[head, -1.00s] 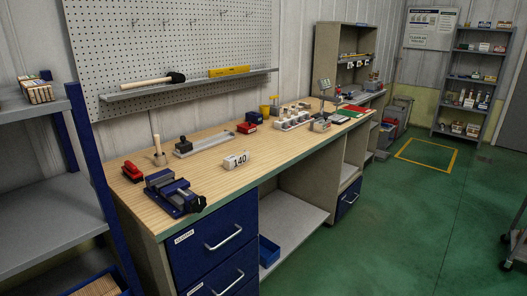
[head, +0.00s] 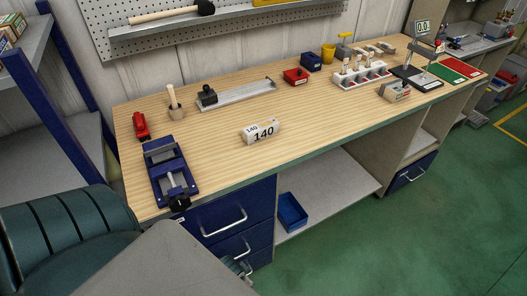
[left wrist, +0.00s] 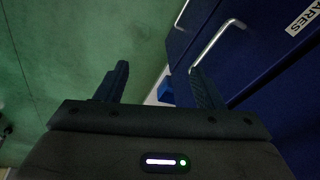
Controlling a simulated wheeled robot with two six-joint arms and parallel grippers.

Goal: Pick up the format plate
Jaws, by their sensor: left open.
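A pale block marked 140 (head: 262,132), which appears to be the format plate, stands on the wooden workbench (head: 215,150) in the head view. Nothing touches it. My left gripper (left wrist: 161,86) shows in the left wrist view with its two dark fingers apart and nothing between them. It is in front of the blue drawers (left wrist: 262,40), over the green floor, away from the block. In the head view my arm covers the lower left, and the gripper fingers cannot be made out clearly. My right gripper is not in view.
A blue vise (head: 168,168) is at the bench's left front. A red tool (head: 141,124), a metal rail fixture (head: 236,93), a red box (head: 296,76) and a white holder (head: 361,74) stand farther back. Bench surface around the block is clear. A blue bin (head: 292,209) sits on the lower shelf.

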